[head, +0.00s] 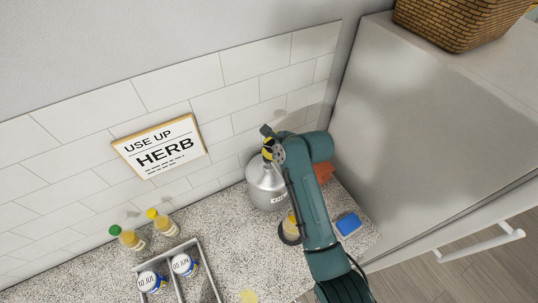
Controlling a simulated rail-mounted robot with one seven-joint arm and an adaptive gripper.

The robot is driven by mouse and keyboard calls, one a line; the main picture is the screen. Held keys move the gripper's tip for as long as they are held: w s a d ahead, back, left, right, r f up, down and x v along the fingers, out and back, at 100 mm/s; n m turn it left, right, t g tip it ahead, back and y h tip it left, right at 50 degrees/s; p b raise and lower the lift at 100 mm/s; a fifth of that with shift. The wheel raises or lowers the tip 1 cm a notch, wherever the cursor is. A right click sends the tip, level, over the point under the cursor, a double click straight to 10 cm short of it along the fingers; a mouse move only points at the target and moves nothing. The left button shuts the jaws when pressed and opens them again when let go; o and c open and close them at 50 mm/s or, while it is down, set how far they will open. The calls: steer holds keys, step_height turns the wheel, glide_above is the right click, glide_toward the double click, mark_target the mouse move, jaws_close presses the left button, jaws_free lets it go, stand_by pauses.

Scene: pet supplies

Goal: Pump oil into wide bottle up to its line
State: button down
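A grey metal canister (267,188) with a white label stands on the counter near the tiled wall, upright. My arm reaches over the counter, and its end with my gripper (268,148) is over the top of the canister. Yellow and black parts show there, and I cannot tell whether they touch the canister's top. The fingers are too small and covered to read. A small container with yellowish contents (293,222) stands in front of the canister on a dark round base, partly hidden by my arm. I cannot make out a line or its fill level.
A blue sponge-like block (348,224) lies right of my arm, and an orange-brown object (323,171) is partly hidden behind it. Bottles with a green cap (128,238) and a yellow cap (162,222) stand left. A divided tray (208,268) holds two dated jars. A grey cabinet (420,140) bounds the right.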

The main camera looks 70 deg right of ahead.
stand_by(0.5)
steer(key=shift+f, duration=0.4)
steer(key=shift+f, duration=1.15)
stand_by(0.8)
steer(key=shift+r, duration=0.1)
steer(key=shift+r+p, duration=1.2)
steer(key=shift+r, duration=0.15)
step_height(320, 180, up, 5)
steer(key=p, duration=0.5)
steer(key=shift+r, duration=0.15)
